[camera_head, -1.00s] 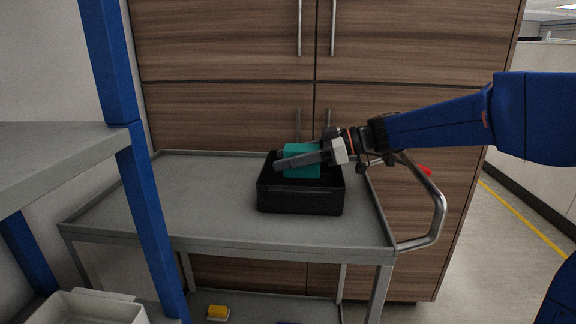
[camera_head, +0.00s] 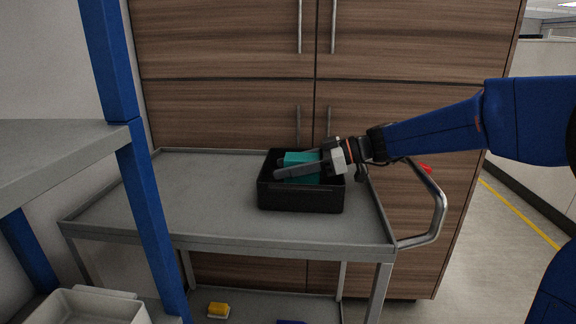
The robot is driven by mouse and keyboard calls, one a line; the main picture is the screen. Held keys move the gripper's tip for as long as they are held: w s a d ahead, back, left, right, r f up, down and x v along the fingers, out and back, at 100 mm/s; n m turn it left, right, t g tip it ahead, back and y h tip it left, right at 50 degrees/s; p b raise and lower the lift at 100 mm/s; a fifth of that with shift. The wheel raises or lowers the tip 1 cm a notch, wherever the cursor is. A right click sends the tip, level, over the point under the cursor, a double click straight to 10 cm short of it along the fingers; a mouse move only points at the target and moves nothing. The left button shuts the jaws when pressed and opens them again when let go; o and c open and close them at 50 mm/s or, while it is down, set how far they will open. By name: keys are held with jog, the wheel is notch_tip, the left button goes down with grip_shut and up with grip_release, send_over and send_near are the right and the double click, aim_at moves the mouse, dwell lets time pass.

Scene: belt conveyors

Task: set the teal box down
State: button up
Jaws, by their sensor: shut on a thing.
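The teal box (camera_head: 302,159) is held in my gripper (camera_head: 285,171), which is shut on it. One grey finger shows across the near side of the box. The box is partly inside the open black bin (camera_head: 300,199), with its upper part near the height of the rim. The bin's front wall and the finger hide the lower part of the box, so I cannot tell whether it touches the bin's floor. The bin stands on the right part of the grey cart top (camera_head: 190,200). My arm reaches in from the right.
The cart top left of the bin is clear. A curved metal handle (camera_head: 438,215) is at the cart's right end. A wooden cabinet (camera_head: 220,110) stands close behind. A blue post (camera_head: 148,215) and grey shelf (camera_head: 50,150) are at the left. A yellow item (camera_head: 218,309) lies below.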

aim_at(306, 156)
jog(key=o, duration=1.2)
jog(key=shift+r, duration=0.1)
jog(key=shift+r, duration=0.3)
jog(key=shift+d+r, duration=0.2)
jog(key=shift+r, duration=0.15)
jog(key=shift+v, duration=3.55)
jog(key=shift+w, duration=0.1)
